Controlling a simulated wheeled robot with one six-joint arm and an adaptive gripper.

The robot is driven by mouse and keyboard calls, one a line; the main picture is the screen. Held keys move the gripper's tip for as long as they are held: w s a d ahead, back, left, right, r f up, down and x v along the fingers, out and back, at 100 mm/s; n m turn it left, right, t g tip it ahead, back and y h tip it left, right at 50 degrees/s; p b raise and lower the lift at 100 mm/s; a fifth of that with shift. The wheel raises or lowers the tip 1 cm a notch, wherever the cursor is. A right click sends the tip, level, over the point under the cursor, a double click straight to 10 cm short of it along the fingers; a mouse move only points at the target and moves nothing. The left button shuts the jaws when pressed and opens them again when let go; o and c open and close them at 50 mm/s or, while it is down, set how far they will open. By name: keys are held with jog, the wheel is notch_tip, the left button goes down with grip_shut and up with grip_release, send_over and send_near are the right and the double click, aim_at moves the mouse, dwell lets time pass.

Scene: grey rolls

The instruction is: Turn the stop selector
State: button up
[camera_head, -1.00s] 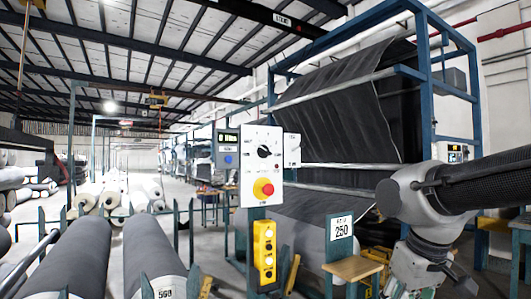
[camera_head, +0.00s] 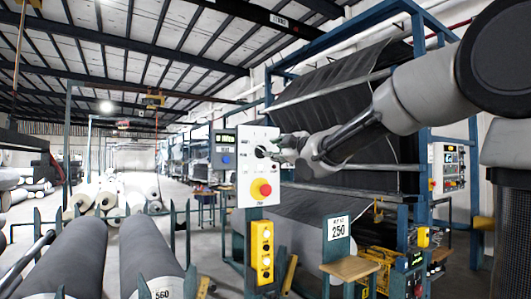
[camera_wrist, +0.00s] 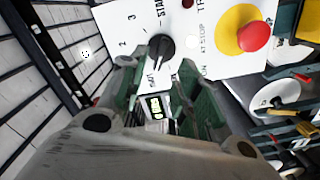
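The selector is a black rotary knob (camera_head: 261,152) on a white control panel (camera_head: 247,180) fixed to a post. It shows larger in the wrist view (camera_wrist: 160,47), with printed marks around it. The red stop button (camera_head: 261,188) on its yellow base sits below the knob, and the wrist view shows it at upper right (camera_wrist: 254,37). My gripper (camera_head: 279,150) reaches in from the right, level with the knob and very near it. In the wrist view, its green fingers (camera_wrist: 156,82) are apart with a gap between them. Whether they touch the knob is unclear.
A grey display box (camera_head: 224,150) is left of the panel, and a yellow button box (camera_head: 262,252) hangs below it. Large grey rolls (camera_head: 150,255) lie at front left. A blue frame with dark fabric (camera_head: 330,105) stands behind my arm.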

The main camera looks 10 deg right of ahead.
aim_at(262, 151)
jog(key=x, duration=0.7)
jog(key=shift+f, duration=0.15)
grip_shut()
